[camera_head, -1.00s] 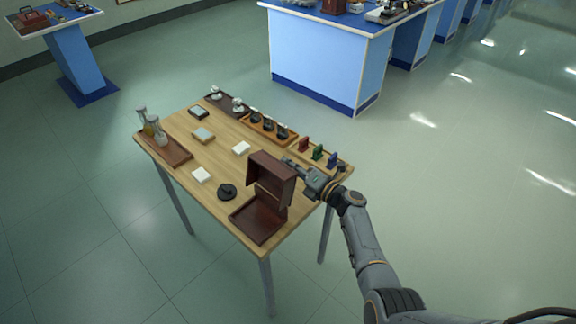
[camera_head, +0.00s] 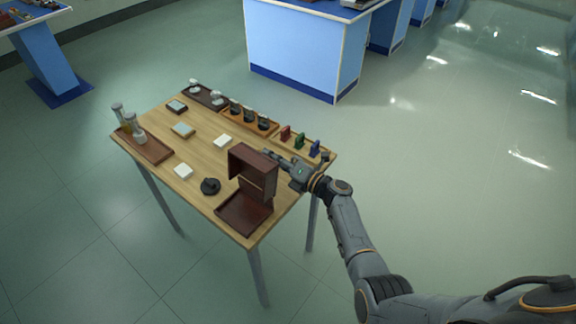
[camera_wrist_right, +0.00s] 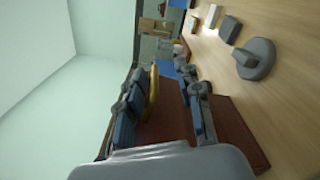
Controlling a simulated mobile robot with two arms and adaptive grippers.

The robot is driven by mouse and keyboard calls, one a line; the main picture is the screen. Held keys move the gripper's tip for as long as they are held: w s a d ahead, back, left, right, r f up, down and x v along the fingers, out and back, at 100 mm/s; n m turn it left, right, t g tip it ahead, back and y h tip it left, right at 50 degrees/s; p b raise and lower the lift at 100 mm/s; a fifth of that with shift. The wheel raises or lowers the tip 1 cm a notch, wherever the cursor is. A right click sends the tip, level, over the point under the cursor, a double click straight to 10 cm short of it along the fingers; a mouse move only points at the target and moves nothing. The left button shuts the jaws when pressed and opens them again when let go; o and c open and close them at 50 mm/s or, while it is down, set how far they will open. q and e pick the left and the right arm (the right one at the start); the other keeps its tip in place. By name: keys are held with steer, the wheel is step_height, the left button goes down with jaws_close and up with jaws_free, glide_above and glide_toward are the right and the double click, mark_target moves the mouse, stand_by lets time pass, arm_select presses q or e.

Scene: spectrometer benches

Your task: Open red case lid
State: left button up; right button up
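The dark red case stands at the near right corner of the wooden table, its base (camera_head: 243,213) flat and open. Its lid (camera_head: 252,165) stands raised at the back of the base. My right gripper (camera_head: 272,157) is just behind and right of the raised lid; the lid partly hides its fingertips. In the right wrist view the two fingers of my right gripper (camera_wrist_right: 160,98) are spread apart. A dark red panel (camera_wrist_right: 232,125) and a brass-coloured strip (camera_wrist_right: 153,95) show near and between them; firm contact cannot be told. My left gripper is out of view.
A black round-based item (camera_head: 210,186) sits left of the case. A tray with flasks (camera_head: 145,147), small white blocks (camera_head: 222,141) and red, green and blue pieces (camera_head: 299,141) share the table (camera_head: 205,160). A blue bench (camera_head: 305,50) stands behind. The floor to the right is clear.

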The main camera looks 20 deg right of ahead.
steer(key=v, duration=1.1)
steer(key=shift+s+d, duration=0.1)
steer(key=s+f+n+g+h, duration=0.25)
steer(key=s+f+n, duration=0.4)
steer(key=f, duration=0.45)
steer(key=s+a+f+n+g+h+b, duration=0.1)
steer(key=s+f+n+g+h, duration=0.1)
steer(key=s+f+n+g, duration=0.65)
steer(key=s+f+n+t+h, duration=0.25)
steer(key=s+f, duration=0.25)
steer(key=f, duration=0.9)
steer(key=s+d+f+n+g+h, duration=0.1)
steer(key=s+f+n, duration=0.3)
steer(key=s+n, duration=0.4)
steer(key=s+d+f+n+g+h, duration=0.1)
steer(key=s+f+n+g, duration=0.1)
steer(key=s+f+n, duration=0.3)
steer(key=s+d+f+n+g+h+b, duration=0.1)
steer(key=s+f+n, duration=0.3)
steer(key=s+n, duration=0.9)
steer(key=s+d+g, duration=0.1)
steer(key=s, duration=0.3)
steer(key=shift+s+f+h, duration=0.2)
steer(key=shift+f+h, duration=0.05)
steer(key=shift+h, duration=0.05)
